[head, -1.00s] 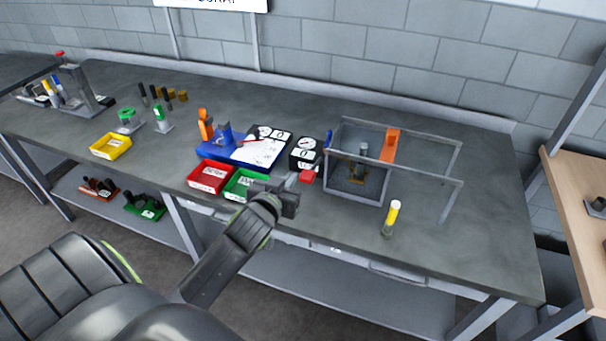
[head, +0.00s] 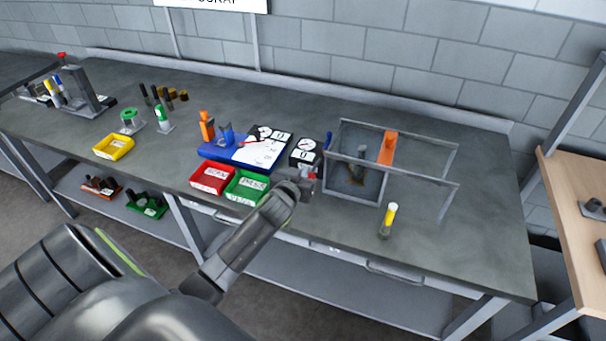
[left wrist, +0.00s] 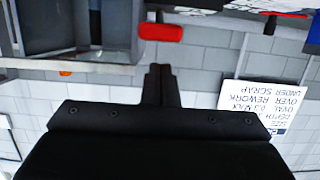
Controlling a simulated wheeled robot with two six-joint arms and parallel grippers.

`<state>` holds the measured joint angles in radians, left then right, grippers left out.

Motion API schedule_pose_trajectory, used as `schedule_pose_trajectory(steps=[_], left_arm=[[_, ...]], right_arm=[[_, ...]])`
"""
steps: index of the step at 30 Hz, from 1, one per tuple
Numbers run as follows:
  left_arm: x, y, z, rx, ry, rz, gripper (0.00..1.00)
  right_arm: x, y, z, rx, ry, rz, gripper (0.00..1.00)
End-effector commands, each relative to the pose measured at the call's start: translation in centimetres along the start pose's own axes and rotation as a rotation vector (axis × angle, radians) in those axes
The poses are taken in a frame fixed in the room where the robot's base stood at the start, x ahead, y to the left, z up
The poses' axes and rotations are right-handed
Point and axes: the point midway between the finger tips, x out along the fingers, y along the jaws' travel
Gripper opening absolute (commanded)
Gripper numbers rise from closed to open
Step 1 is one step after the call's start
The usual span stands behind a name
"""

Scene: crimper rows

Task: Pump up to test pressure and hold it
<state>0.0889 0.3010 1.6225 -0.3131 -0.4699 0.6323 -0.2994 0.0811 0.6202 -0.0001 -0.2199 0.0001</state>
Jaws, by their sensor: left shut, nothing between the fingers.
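A black gauge box (head: 306,150) with white dial faces stands on the bench beside a clear-walled, grey-framed guard (head: 345,195). A red grip (head: 312,176) shows at the front of the gauge box, partly hidden by my left gripper (head: 306,186). In the left wrist view the red grip (left wrist: 161,33) lies just beyond the fingertips of my left gripper (left wrist: 160,72), with a gap seen between them. The left fingers are shut and empty. Inside the guard a small fitting (head: 356,175) sits in front of an orange part (head: 388,147). My right gripper is out of view.
A blue tray (head: 210,150), a red bin (head: 212,178) and a green bin (head: 246,187) stand left of the gauge box. The bench right of the guard is clear.

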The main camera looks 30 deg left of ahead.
Motion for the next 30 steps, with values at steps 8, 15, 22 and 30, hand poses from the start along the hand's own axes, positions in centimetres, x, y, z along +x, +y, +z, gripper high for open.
schedule_pose_trajectory(steps=[8,15,22,30], left_arm=[[0.5,0.0,1.7,0.0,0.002,0.0,0.0],[0.5,0.0,1.8,0.0,0.002,0.001,0.0],[0.5,0.0,2.0,0.0,0.006,0.001,0.0],[0.5,0.0,2.8,0.001,0.039,0.0,0.0]], right_arm=[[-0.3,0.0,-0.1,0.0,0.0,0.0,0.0],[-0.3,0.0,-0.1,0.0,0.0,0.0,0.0],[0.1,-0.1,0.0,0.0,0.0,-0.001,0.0],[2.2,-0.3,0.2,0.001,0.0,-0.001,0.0]])
